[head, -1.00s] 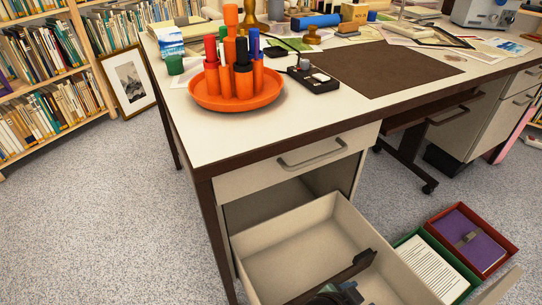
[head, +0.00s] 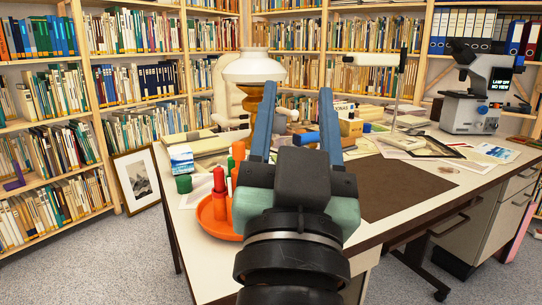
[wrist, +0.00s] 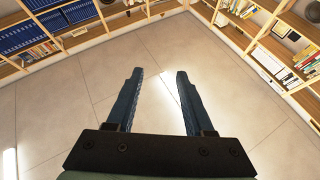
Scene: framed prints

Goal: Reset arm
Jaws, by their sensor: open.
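My gripper (head: 296,125) is raised in front of the head camera, above the desk's near side. Its two blue fingers point up and away and stand apart with nothing between them. In the wrist view my gripper (wrist: 156,85) is also open and empty, against what appears to be the pale panelled ceiling with shelf tops around it. My arm and gripper hide part of the desk (head: 195,272), including part of the orange tray (head: 210,222) and its pens.
A lamp (head: 253,68) with a white shade stands behind my gripper. A microscope (head: 476,88) stands at the desk's right. A brown desk mat (head: 400,188) lies bare. Bookshelves (head: 130,80) line the back. A framed print (head: 137,178) leans at the left.

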